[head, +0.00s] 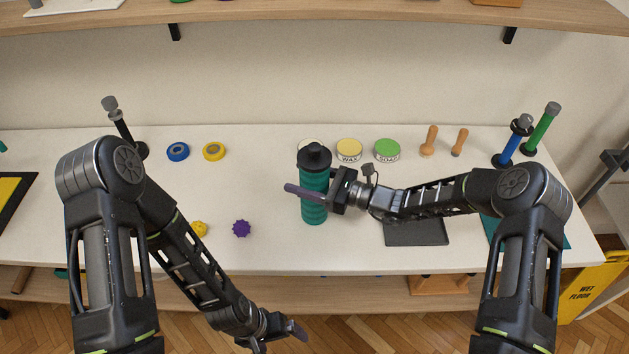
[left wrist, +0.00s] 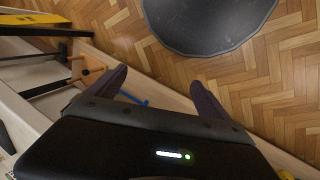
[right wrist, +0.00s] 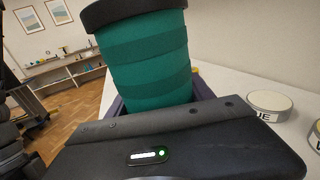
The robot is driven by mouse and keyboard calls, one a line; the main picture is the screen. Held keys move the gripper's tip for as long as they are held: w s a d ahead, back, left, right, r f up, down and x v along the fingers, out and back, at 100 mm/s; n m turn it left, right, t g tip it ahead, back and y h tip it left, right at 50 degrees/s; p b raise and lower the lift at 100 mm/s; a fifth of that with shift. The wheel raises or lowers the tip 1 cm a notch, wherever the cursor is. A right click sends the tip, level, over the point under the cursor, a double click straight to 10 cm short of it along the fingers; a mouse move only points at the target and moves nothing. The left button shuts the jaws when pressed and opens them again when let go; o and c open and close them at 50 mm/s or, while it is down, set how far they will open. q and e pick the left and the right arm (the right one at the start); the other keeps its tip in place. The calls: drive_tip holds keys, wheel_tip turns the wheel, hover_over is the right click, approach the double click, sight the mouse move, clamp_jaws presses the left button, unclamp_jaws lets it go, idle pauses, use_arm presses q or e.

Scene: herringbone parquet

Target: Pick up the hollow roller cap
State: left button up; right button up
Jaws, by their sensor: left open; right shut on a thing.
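A ribbed teal roller (head: 314,211) stands upright over the middle of the white table, with a black cap (head: 314,157) on its top end. The cap has a small raised knob. My right gripper (head: 312,194) is shut around the roller below the cap, coming from the right. The right wrist view shows the teal roller (right wrist: 147,58) between the fingers, with the black cap's rim (right wrist: 125,12) above. Whether the roller's foot touches the table is unclear. My left gripper (head: 292,334) is open and empty, low in front of the table edge; its spread fingers (left wrist: 162,88) show over the floor.
Behind the roller stand a yellow-topped wax tin (head: 349,147), a green-topped soap tin (head: 387,147) and two wooden pegs. Blue tape (head: 178,152) and yellow tape (head: 214,151) lie left. A dark mat (head: 416,236) lies right. A shelf (head: 300,15) hangs above.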

use_arm(q)
drive_tip(key=shift+o, duration=0.4)
drive_tip(key=shift+w+d+r, duration=0.1)
drive_tip(key=shift+w+d, duration=0.05)
drive_tip(key=w+d+r+m+g+y, duration=0.2)
drive_tip(key=w+d+r+m, duration=0.3)
drive_tip(key=d+r+m, duration=0.45)
drive_tip(key=w+a+r+t, duration=0.2)
drive_tip(key=w+a+r, duration=0.2)
drive_tip(key=w+r, duration=0.45)
drive_tip(key=w+a+r+t, duration=0.25)
drive_tip(key=w+r, duration=0.25)
drive_tip(key=w, duration=0.6)
drive_tip(key=w+a+r+t+y, duration=0.1)
drive_tip(key=w+a+r, duration=0.4)
drive_tip(key=r, duration=0.4)
drive_tip(key=w+a+r+t+y, duration=0.1)
drive_tip(key=w+a+r+t, duration=0.1)
drive_tip(key=w+a+r, duration=0.6)
drive_tip(key=s+d+r+g, duration=0.2)
drive_tip(key=s+d, duration=0.1)
drive_tip(key=d, duration=0.5)
drive_tip(key=s+d+r+m+g+h, duration=0.1)
drive_tip(key=s+d+r+g, duration=0.1)
drive_tip(key=d, duration=0.6)
drive_tip(key=shift+s+d+r, duration=0.3)
drive_tip(key=shift+s+r, duration=0.25)
drive_tip(key=shift+s, duration=0.6)
